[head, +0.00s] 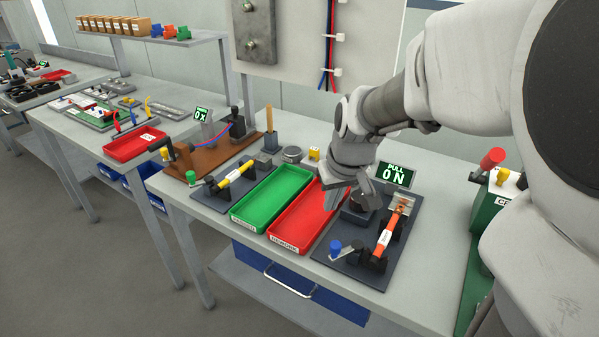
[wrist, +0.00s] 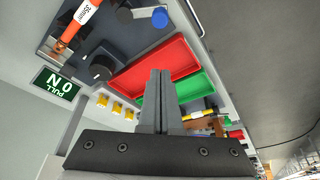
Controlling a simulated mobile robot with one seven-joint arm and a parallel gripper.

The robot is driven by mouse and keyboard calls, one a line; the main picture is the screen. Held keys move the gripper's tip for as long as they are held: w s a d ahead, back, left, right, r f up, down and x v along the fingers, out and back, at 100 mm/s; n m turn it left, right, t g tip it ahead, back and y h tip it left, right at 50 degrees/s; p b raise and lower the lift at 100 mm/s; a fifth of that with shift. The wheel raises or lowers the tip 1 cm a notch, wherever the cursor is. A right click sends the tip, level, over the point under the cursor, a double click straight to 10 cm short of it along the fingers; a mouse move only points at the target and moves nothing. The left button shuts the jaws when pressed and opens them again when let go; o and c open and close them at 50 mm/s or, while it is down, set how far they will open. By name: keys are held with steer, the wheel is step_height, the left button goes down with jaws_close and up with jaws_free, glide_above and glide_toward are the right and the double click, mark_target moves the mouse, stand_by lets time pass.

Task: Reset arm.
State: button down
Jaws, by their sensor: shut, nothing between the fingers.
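My gripper (head: 340,193) is raised above the bench, over the right part of the red tray in the head view. In the wrist view my gripper (wrist: 155,75) has its two fingers pressed together with nothing between them. The fingers show in front of the red tray (wrist: 128,83) and the green tray (wrist: 181,90). My arm comes in from the right in the head view and hides part of the bench behind it.
The red tray (head: 287,240) and green tray (head: 247,216) lie side by side. To their right is a dark fixture plate (head: 348,268) with an orange cable piece (head: 387,235) and a PULL ON sign (head: 394,174). A green device (head: 488,225) stands at the right.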

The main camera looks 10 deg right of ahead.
steer(key=shift+s+r, duration=0.1)
steer(key=shift+r, duration=0.2)
